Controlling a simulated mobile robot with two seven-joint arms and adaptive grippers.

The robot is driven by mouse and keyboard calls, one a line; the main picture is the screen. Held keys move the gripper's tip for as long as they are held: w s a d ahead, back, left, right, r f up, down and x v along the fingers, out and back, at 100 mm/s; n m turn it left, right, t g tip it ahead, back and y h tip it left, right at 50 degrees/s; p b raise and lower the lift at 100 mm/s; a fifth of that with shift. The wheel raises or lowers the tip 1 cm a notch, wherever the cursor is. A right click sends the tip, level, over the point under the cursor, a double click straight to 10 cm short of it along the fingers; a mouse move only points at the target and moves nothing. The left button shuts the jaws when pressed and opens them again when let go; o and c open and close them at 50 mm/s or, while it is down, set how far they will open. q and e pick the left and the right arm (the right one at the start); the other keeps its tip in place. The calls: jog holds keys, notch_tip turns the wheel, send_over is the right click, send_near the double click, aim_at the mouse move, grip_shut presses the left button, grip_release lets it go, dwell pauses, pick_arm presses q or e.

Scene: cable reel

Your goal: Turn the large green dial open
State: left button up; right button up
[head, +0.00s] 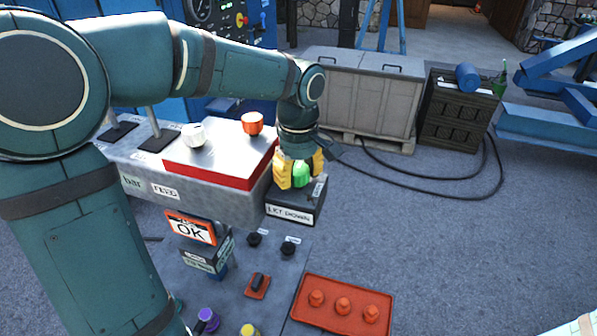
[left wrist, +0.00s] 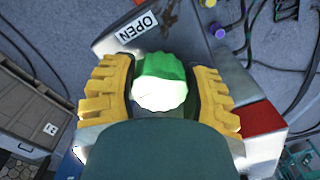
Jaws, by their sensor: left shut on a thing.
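The large green dial (head: 301,173) sits on a grey box with a "LET DOWN" label (head: 290,213) on its front. In the left wrist view the dial (left wrist: 161,81) is a ridged green knob with a bright, washed-out top, and an "OPEN" label (left wrist: 137,27) lies beyond it. My left gripper (head: 298,172) comes down over the dial with its yellow fingers on either side. In the left wrist view the left gripper (left wrist: 163,90) is shut on the dial. My right gripper is not in view.
A red-edged metal plate carries a white knob (head: 193,135) and an orange knob (head: 252,123) left of the dial. Grey floor is open at right.

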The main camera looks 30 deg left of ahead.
aim_at(296, 169)
pick_arm(q)
jog(key=m+p, duration=0.1)
jog(key=m, duration=0.3)
jog(key=shift+r+m, duration=0.1)
jog(key=shift+m, duration=0.2)
jog(key=m+p, duration=0.1)
jog(key=m, duration=0.3)
jog(key=shift+s+a+m, duration=0.1)
jog(key=shift+m, duration=0.2)
jog(key=m+p, duration=0.1)
jog(key=m, duration=0.3)
jog(key=shift+a+p, duration=0.1)
jog(key=shift+p, duration=0.25)
jog(key=shift+m+p, duration=0.5)
jog(key=shift+m, duration=1.6)
jog(key=o, duration=1.2)
jog(key=shift+r, duration=3.95)
